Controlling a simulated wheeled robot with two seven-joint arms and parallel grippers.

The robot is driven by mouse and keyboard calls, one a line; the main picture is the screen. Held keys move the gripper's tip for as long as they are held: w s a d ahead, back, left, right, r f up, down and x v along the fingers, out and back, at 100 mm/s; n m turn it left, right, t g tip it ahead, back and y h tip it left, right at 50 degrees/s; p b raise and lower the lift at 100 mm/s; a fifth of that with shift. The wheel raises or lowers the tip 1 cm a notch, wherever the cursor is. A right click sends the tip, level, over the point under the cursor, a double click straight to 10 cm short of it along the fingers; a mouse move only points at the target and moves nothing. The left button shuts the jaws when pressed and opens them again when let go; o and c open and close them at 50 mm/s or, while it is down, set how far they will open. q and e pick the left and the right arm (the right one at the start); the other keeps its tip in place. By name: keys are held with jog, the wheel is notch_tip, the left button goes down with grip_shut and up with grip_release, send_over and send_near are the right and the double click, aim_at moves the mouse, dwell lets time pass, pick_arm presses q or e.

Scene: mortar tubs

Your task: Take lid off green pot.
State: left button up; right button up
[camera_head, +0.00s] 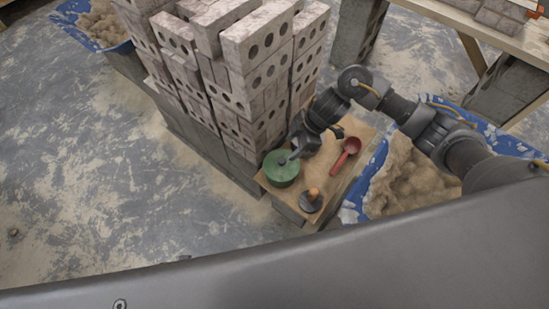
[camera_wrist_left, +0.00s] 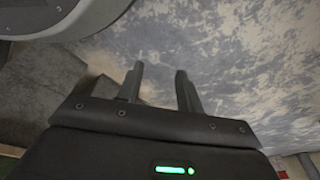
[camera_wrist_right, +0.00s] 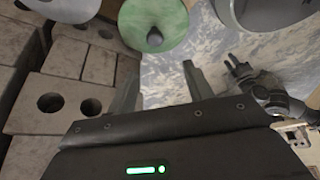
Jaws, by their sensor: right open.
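The green pot (camera_head: 281,172) stands at the left edge of a small wooden-topped stand, with its green lid (camera_head: 281,162) on it. In the right wrist view the round green lid (camera_wrist_right: 172,20) and its knob (camera_wrist_right: 155,38) show at the top, beyond the fingertips. My right gripper (camera_head: 294,154) is at the pot's upper right, close to the lid's knob. Its fingers (camera_wrist_right: 159,76) are apart with nothing between them; whether they touch the knob is unclear. My left gripper (camera_wrist_left: 157,76) is open and empty over bare floor; it is outside the head view.
Stacked bricks (camera_head: 230,75) rise behind and left of the pot. A blue tub of sand (camera_head: 410,178) is right.

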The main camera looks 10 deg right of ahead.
aim_at(283, 160)
jog(key=f, duration=0.1)
jog(key=f+b, duration=0.1)
jog(key=f, duration=0.2)
jog(key=shift+w+d+b, duration=0.1)
jog(key=shift+w+b, duration=0.2)
jog(key=shift+b, duration=0.05)
jog(key=shift+a+f+h, duration=0.25)
jog(key=shift+f+h, duration=0.05)
jog(key=shift+f, duration=0.2)
jog(key=b+x, duration=0.1)
jog(key=x, duration=0.3)
jog(key=shift+a+b, duration=0.15)
jog(key=shift+b, duration=0.15)
jog(key=shift+w+a+f, duration=0.1)
jog(key=shift+a+f, duration=0.1)
jog(key=shift+f, duration=0.3)
pick_arm(q)
jog(key=w+d+r, duration=0.1)
jog(key=w+r, duration=0.2)
jog(key=r, duration=0.4)
jog(key=shift+w+r, duration=0.2)
jog(key=shift+w, duration=0.05)
pick_arm(e)
jog(key=shift+c, duration=0.4)
pick_arm(q)
jog(key=shift+d, duration=0.1)
pick_arm(e)
jog(key=c, duration=1)
